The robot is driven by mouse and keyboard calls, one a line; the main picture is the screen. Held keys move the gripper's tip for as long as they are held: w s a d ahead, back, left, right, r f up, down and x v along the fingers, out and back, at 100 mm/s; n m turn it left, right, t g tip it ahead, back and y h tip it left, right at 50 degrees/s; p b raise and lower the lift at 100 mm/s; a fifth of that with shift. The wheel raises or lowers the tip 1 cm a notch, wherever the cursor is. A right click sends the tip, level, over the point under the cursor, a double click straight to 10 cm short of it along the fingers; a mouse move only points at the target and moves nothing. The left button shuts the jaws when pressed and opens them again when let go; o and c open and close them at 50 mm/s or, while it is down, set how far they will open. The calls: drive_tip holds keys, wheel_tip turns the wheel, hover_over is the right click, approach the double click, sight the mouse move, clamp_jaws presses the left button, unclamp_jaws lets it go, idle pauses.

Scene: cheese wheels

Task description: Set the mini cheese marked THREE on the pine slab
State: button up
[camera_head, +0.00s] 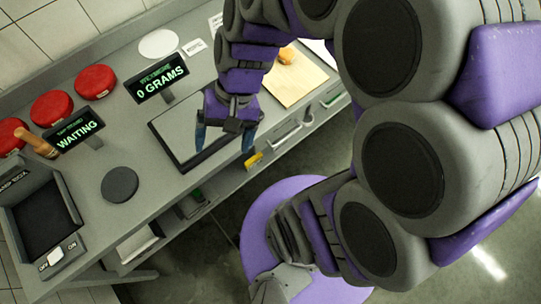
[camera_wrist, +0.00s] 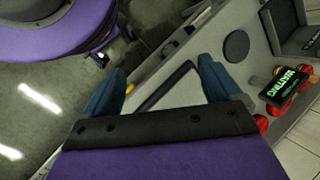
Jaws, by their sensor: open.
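Three red cheese wheels, (camera_head: 95,81), (camera_head: 52,107) and (camera_head: 12,135), lie at the back left of the counter in the head view; no number can be read on them. The pale wooden slab (camera_head: 296,84) lies at the right end, partly behind my arm. A small orange-yellow round thing (camera_head: 286,55) sits at its back edge; I cannot read a mark on it. My gripper (camera_head: 225,142) is open above the dark-framed scale plate (camera_head: 176,133), with nothing seen between its fingers. In the wrist view the blue fingers (camera_wrist: 160,88) stand apart.
Displays read "0 GRAMS" (camera_head: 161,83) and "WAITING" (camera_head: 77,132). A wooden-handled tool (camera_head: 37,144) lies by the red wheels. A black disc (camera_head: 119,184), a dark open box (camera_head: 43,222) and a white round plate (camera_head: 158,43) are on the counter. Shelves hang below its front edge.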

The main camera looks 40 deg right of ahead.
drive_tip(key=s+d+r+n+h, duration=0.1)
drive_tip(key=s+d+n+h, duration=0.3)
drive_tip(key=s, duration=0.6)
drive_tip(key=shift+d+n+h, duration=0.4)
drive_tip(key=shift+d+h, duration=0.05)
drive_tip(key=shift+h, duration=0.15)
drive_tip(key=shift+w+r, duration=0.1)
